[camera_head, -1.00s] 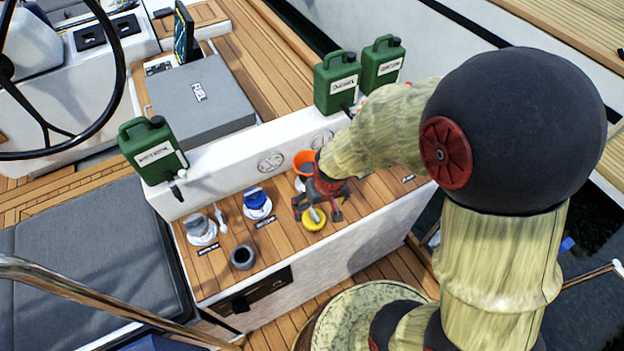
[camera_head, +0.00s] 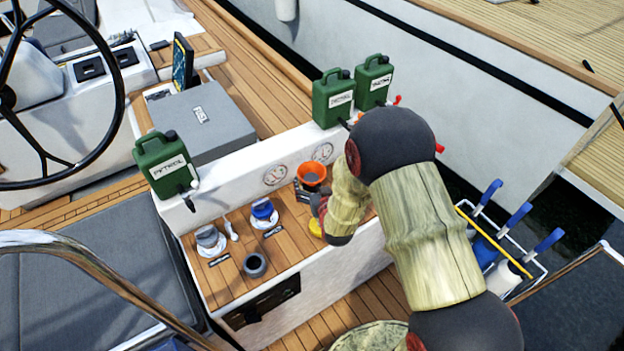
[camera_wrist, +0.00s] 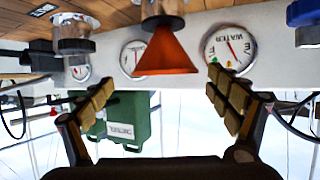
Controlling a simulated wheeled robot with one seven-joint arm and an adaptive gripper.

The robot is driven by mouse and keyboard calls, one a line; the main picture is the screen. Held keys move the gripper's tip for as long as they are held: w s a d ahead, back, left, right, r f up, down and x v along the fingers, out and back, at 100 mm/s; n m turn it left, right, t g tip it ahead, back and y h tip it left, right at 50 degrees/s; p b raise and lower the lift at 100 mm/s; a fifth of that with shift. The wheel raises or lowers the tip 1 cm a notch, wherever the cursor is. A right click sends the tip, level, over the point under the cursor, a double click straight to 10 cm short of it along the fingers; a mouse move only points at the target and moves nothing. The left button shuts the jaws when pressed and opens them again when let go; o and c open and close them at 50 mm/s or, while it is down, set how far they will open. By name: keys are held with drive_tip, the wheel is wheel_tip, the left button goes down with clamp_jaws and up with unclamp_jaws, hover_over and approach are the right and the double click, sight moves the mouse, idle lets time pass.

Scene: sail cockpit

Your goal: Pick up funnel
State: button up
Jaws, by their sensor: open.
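The orange funnel (camera_head: 312,174) stands wide mouth up on the wooden ledge, near the white wall with gauges. My gripper (camera_wrist: 162,84) is open and empty. Its two fingers stand to either side of the funnel's line in that view, with the funnel beyond the tips and not visibly touched. In the head view my gripper (camera_head: 318,203) is low beside the funnel, mostly hidden behind my arm.
A yellow item (camera_head: 315,228) is partly hidden by my arm. A blue-topped item (camera_head: 262,210), a grey one (camera_head: 207,237) and a dark cup (camera_head: 255,265) stand left on the ledge. Green cans (camera_head: 333,98) (camera_head: 373,82) (camera_head: 163,163) line the wall top.

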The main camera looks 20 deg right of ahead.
sight(313, 177)
drive_tip(key=x, duration=0.1)
drive_tip(key=b+x, duration=0.1)
drive_tip(key=x, duration=0.1)
drive_tip(key=a+x, duration=0.1)
drive_tip(key=x, duration=0.1)
drive_tip(key=shift+w+d+f, duration=0.1)
drive_tip(key=shift+w+f, duration=0.05)
drive_tip(key=shift+f, duration=0.2)
drive_tip(key=shift+w+b, duration=0.3)
drive_tip(key=shift+w, duration=0.15)
drive_tip(key=shift+c, duration=1.1)
drive_tip(key=c, duration=1)
drive_tip(key=shift+r, duration=0.1)
